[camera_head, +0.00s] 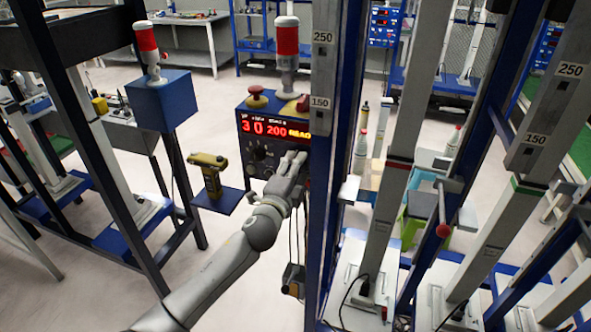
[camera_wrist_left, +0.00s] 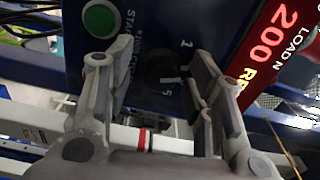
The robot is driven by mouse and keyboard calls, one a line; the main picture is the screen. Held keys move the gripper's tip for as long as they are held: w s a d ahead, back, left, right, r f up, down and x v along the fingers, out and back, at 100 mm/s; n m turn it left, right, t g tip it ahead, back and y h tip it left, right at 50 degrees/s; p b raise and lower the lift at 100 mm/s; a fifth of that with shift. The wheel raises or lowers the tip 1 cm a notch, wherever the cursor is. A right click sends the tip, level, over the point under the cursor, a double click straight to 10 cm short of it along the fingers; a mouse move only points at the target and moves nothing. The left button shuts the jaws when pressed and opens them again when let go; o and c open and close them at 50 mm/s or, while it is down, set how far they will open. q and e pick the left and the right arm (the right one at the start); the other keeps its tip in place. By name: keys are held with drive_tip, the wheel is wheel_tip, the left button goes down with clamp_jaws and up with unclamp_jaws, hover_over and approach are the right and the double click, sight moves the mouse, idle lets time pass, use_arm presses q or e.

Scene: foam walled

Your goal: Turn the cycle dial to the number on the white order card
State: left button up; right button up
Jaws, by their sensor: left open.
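The blue control box (camera_head: 246,122) carries a red lit display (camera_head: 272,128) reading 30, 200 and a partly hidden word. My left gripper (camera_head: 297,158) is at the box's front face, below the display. In the left wrist view its two fingers (camera_wrist_left: 165,75) are open. A dark round dial (camera_wrist_left: 158,68) shows between and beyond the fingers, with the numbers 1 and 5 near its rim and a short pale mark on it. I cannot tell whether the fingers touch it. I cannot make out the white order card. My right gripper is not in view.
A green button (camera_wrist_left: 98,18) sits left of the dial in the wrist view. A tall blue post (camera_head: 322,200) rises close to the gripper's right. A yellow-brown tool (camera_head: 209,172) stands on a blue shelf (camera_head: 218,200).

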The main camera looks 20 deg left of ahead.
use_arm(q)
drive_tip(key=s, duration=1.2)
drive_tip(key=shift+a, duration=0.2)
